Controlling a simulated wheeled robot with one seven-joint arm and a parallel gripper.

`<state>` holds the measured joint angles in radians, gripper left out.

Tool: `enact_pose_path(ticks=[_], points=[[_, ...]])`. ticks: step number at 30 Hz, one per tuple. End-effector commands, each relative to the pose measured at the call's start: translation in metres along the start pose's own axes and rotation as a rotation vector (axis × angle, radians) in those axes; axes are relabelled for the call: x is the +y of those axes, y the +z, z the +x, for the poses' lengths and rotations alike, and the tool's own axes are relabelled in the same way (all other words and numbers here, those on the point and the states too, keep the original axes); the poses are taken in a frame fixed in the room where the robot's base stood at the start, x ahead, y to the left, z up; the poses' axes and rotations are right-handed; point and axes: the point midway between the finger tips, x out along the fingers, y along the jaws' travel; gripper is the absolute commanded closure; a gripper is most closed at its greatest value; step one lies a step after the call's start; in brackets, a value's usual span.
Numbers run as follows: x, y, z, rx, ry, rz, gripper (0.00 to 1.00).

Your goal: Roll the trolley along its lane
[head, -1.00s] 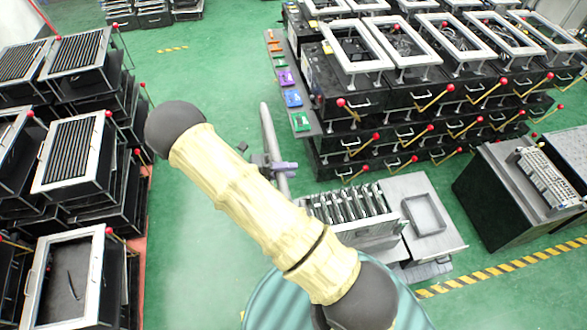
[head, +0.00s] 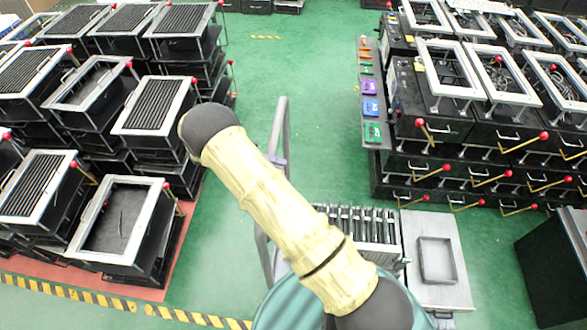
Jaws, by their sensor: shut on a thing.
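The trolley (head: 466,268) is a grey cart at the lower middle right of the head view. It carries a rack of upright plates (head: 358,222) and a shallow square tray. Its tubular grey handle (head: 278,124) stands up on the left side of the cart. My gripper (head: 278,161) shows only as a small purple-grey part at the handle bar, shut on it. My pale yellow arm crosses in front and hides most of the gripper and part of the trolley.
Black lever fixtures (head: 452,135) with red-knobbed levers stand stacked at right, with coloured blocks (head: 371,108) along their edge. More racks (head: 118,222) stand at left on a red floor area. Green floor (head: 305,60) lies clear between. A dark cabinet (head: 552,262) is at lower right.

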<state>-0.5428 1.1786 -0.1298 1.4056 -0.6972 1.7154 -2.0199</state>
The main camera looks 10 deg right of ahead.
Motion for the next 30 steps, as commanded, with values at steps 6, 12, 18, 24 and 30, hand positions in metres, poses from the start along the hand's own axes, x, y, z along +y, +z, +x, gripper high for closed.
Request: enact_pose_path(ticks=[6, 12, 18, 24, 30], points=[[0.011, 0.000, -0.011, 0.037, -0.006, -0.005, 1.00], [0.012, 0.000, -0.022, 0.041, -0.005, -0.004, 1.00], [0.012, -0.001, -0.027, 0.035, -0.004, -0.004, 1.00], [0.012, -0.001, -0.027, 0.032, -0.005, -0.004, 1.00], [0.011, -0.001, -0.027, 0.033, -0.006, -0.003, 0.52]])
